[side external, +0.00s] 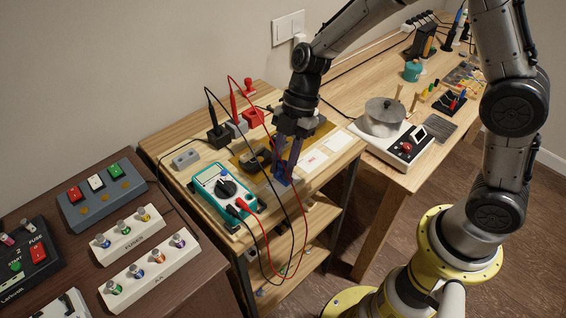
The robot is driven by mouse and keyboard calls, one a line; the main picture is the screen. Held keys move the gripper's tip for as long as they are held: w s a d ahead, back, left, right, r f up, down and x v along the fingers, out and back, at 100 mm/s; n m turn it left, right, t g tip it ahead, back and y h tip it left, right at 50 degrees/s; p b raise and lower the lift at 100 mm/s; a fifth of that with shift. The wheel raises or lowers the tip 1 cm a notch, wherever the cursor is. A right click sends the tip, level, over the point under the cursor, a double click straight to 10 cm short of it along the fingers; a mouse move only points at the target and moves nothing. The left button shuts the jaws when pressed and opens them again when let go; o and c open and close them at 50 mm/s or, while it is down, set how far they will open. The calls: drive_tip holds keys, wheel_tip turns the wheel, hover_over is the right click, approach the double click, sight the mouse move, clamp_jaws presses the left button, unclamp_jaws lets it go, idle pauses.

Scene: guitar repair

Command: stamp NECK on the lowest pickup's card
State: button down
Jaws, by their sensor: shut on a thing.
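My gripper (283,175) is over the front of the small wooden bench, shut on a small blue thing (284,181) that may be a stamp. The fingers hide much of it, and I cannot tell whether it touches the surface below. White cards lie to the right of my gripper; the nearer card (312,160) bears a reddish mark, and another card (337,141) lies behind it. A dark pickup (257,160) lies on a yellow mat (240,147) left of my gripper. Other pickups are hidden or too small to tell. No lettering is readable on the cards.
A teal multimeter (224,192) stands left of my gripper, its red and black leads looping close by. Red (253,118) and black (219,138) blocks stand behind, with a red-handled object (249,87).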

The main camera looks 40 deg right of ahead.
drive_tip(key=shift+f, duration=0.5)
idle(0.8)
drive_tip(key=shift+r, duration=3.55)
